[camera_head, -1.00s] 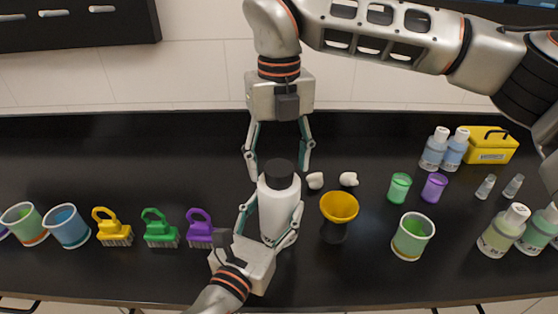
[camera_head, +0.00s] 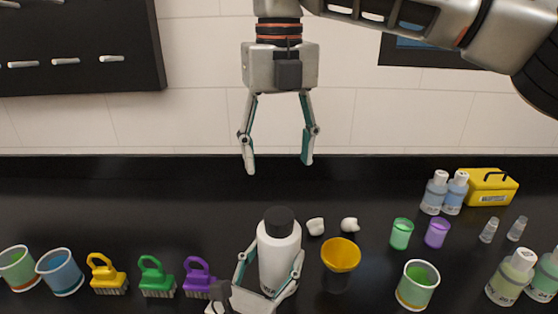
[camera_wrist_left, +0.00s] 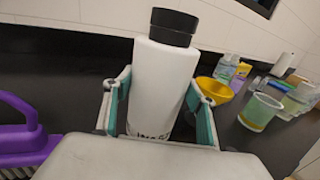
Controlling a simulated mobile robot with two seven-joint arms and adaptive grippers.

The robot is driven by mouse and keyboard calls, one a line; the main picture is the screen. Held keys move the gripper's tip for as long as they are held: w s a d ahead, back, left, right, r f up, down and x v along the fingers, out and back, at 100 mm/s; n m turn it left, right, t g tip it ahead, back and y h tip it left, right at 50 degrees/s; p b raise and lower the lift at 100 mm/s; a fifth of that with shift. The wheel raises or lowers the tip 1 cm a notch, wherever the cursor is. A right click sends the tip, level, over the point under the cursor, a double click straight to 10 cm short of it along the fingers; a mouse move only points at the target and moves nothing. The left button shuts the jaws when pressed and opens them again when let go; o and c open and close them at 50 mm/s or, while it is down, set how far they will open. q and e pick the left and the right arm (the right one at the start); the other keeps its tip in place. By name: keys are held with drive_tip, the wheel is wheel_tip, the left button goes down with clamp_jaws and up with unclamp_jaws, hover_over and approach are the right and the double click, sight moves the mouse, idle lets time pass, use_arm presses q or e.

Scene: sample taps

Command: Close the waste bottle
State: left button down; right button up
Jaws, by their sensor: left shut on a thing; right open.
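The waste bottle (camera_head: 279,255) is white and stands upright on the black counter. Its black cap (camera_head: 279,221) sits on top of the neck. My left gripper (camera_head: 270,283) is shut around the bottle's body from the front; the left wrist view shows the bottle (camera_wrist_left: 162,88) between its fingers, with the black cap (camera_wrist_left: 173,26) above and part of a label low on the body. My right gripper (camera_head: 279,165) is open and empty, raised well above and behind the bottle, in front of the wall.
A yellow funnel (camera_head: 340,255) in a dark holder stands just right of the bottle, with two small white pieces (camera_head: 315,226) behind it. Purple (camera_head: 197,277), green and yellow brushes are at left. Cups, bottles and a yellow box (camera_head: 488,187) are at right. The back counter is clear.

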use_arm(q)
drive_tip(key=c, duration=0.7)
unclamp_jaws()
drive_tip(key=v, duration=1.2)
drive_tip(key=shift+s, duration=0.1)
